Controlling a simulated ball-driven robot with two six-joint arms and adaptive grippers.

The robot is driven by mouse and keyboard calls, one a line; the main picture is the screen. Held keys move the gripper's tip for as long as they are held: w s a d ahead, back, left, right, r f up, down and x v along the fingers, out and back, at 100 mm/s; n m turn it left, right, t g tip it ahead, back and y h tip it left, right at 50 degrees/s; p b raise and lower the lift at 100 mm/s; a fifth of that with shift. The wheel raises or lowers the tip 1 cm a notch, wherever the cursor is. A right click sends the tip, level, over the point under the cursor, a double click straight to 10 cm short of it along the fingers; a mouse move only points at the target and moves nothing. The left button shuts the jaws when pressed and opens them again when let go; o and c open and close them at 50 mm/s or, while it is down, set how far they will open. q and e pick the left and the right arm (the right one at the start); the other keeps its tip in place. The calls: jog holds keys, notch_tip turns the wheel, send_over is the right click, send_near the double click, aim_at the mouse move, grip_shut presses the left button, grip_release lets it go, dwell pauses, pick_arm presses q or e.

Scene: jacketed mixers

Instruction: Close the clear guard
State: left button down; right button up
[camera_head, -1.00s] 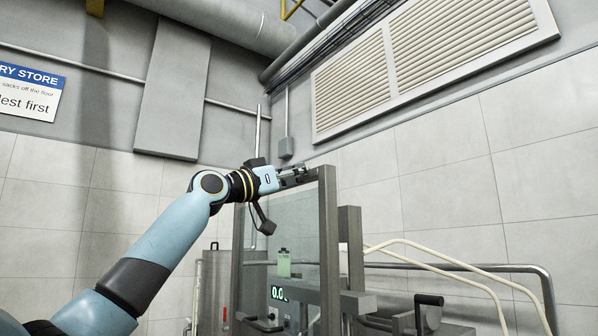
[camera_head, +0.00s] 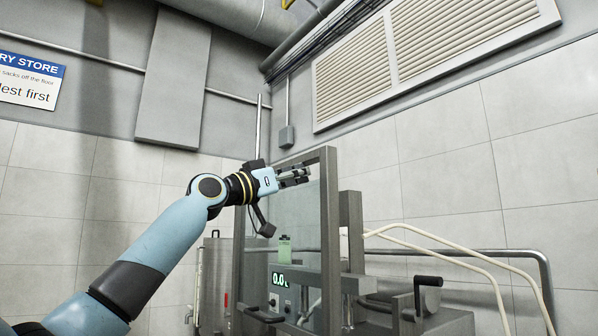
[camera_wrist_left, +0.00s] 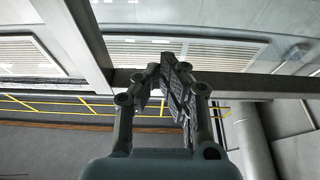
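The clear guard (camera_head: 306,215) is a see-through pane in a thick grey metal frame (camera_head: 329,240), upright in front of the mixer in the head view. I cannot tell how far open it stands. My left gripper (camera_head: 303,177) is at the upper part of the guard, just below its top bar. In the left wrist view the fingers (camera_wrist_left: 163,72) are partly apart, with a narrow gap between the pads. A grey bar (camera_wrist_left: 250,86) of the frame runs across behind the fingertips; contact cannot be told. My right gripper is out of view.
Right of the guard are another grey post (camera_head: 351,230), a black-handled crank (camera_head: 428,281) and pale hoses (camera_head: 440,240). A steel vessel (camera_head: 216,275) stands left.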

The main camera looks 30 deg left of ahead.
pick_arm(q)
jog(key=b, duration=1.3)
send_over(307, 297)
jog(key=s, duration=0.2)
jog(key=f, duration=1.6)
jog(key=shift+w+a, duration=0.15)
jog(key=shift+a, duration=0.25)
notch_tip(307, 297, down, 14)
jog(key=b, duration=1.2)
jog(key=shift+f, duration=0.1)
jog(key=shift+f+b, duration=0.6)
jog(key=shift+b, duration=0.1)
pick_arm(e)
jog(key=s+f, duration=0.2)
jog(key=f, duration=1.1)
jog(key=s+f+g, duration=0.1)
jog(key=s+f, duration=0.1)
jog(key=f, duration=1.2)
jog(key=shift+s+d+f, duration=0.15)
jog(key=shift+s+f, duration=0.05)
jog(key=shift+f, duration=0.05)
